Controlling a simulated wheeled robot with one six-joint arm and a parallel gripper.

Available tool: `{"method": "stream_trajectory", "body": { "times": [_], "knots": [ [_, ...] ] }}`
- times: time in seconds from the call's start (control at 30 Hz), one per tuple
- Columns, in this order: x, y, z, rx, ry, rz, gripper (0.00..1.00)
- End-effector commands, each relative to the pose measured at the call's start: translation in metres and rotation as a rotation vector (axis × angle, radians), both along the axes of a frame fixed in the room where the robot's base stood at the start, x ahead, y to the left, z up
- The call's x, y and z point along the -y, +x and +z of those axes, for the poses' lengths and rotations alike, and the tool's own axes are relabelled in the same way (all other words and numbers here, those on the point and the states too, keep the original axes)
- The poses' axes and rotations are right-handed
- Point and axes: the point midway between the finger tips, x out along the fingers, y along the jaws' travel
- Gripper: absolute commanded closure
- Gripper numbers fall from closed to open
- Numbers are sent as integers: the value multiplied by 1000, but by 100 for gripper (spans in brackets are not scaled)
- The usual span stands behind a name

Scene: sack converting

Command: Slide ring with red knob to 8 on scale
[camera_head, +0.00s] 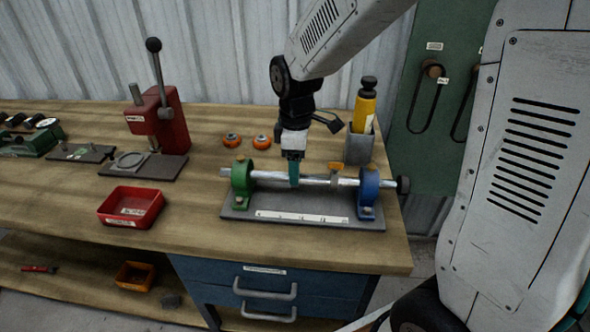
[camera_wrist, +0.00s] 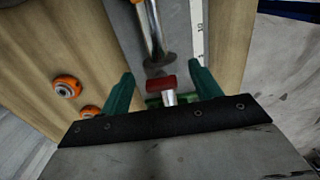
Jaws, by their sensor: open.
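The red knob (camera_wrist: 161,82) shows in the wrist view on the steel shaft (camera_wrist: 154,25), with a grey-brown disc, probably its ring (camera_wrist: 160,59), just above it in the picture. My gripper (camera_wrist: 162,74) is open, its two teal fingers on either side of the red knob with gaps visible. In the head view my gripper (camera_head: 293,180) points down at the shaft (camera_head: 270,175), right of the green end block (camera_head: 242,180), and hides the red knob. The white scale strip (camera_head: 302,217) lies on the base plate in front; a 10 shows on the scale (camera_wrist: 199,28).
A second ring with an orange knob (camera_head: 336,168) sits on the shaft near the blue end block (camera_head: 368,187). A yellow bottle (camera_head: 364,108) in a grey holder stands behind. Two orange rollers (camera_head: 262,142) and a red tray (camera_head: 131,207) are to the left.

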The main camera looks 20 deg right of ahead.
Motion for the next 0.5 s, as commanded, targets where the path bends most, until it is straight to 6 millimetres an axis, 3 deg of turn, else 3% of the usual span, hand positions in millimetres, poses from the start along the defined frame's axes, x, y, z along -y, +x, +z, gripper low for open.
{"method": "stream_trajectory", "body": {
  "times": [0.2, 0.5],
  "knots": [
    [0, 1, 38, 4, 0, 0, 37],
    [0, 1, 54, 0, 0, 0, 37]
  ]
}}
